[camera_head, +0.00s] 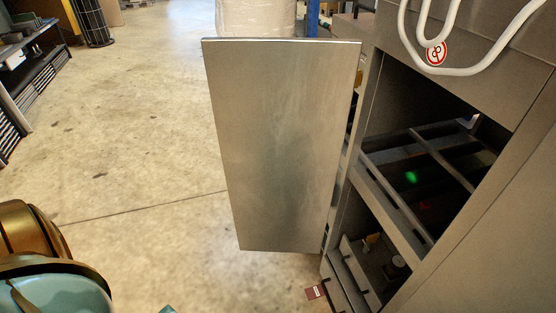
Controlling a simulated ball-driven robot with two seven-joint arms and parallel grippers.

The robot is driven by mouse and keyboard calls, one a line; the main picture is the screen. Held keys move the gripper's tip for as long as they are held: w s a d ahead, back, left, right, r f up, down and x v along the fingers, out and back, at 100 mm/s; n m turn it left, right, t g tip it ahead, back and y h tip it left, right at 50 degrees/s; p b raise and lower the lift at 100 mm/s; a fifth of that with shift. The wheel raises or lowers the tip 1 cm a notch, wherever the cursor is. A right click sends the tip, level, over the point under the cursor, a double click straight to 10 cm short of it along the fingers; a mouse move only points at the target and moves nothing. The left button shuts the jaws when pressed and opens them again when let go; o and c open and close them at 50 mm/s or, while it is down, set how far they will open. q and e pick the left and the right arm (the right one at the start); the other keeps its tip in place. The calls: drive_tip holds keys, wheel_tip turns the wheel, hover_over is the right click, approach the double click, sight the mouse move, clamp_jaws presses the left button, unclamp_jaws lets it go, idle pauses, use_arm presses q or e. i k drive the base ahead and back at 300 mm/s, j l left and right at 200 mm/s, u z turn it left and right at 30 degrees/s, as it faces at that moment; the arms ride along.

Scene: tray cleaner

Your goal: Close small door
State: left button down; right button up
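The small door (282,150) is a flat grey metal panel in the middle of the head view. It stands open, swung out to the left of the cabinet opening, with its right edge near the cabinet (384,187). The opening shows dark inside, with a metal frame and shelf. Part of my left arm shows at the lower left, apart from the door. Neither gripper can be made out; a small teal tip at the bottom edge is too little to identify.
A white hose (470,70) hangs over the cabinet's top front. A small red tag (316,292) is by the cabinet's lower edge. A wrapped load (256,17) stands behind the door. A rack (30,70) is at the far left. The concrete floor left of the door is clear.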

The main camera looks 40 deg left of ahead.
sight(280, 106)
drive_tip(key=i+j, duration=0.15)
drive_tip(key=j, duration=0.25)
drive_tip(key=i+j, duration=0.15)
drive_tip(key=j, duration=0.3)
drive_tip(key=i+j, duration=0.1)
drive_tip(key=j, duration=0.3)
drive_tip(key=i+j, duration=0.15)
drive_tip(key=j, duration=0.25)
drive_tip(key=i+j, duration=0.15)
drive_tip(key=j, duration=0.3)
drive_tip(key=i+j, duration=0.15)
drive_tip(key=j, duration=0.25)
drive_tip(key=i+j+z, duration=0.1)
drive_tip(key=j, duration=0.3)
drive_tip(key=i+j, duration=0.1)
drive_tip(key=j, duration=0.3)
drive_tip(key=i+j+z, duration=0.15)
drive_tip(key=j, duration=0.25)
drive_tip(key=j+z, duration=0.1)
drive_tip(key=j, duration=0.3)
drive_tip(key=j+z, duration=0.15)
drive_tip(key=z, duration=1.75)
drive_tip(key=i+j, duration=0.05)
drive_tip(key=j, duration=0.05)
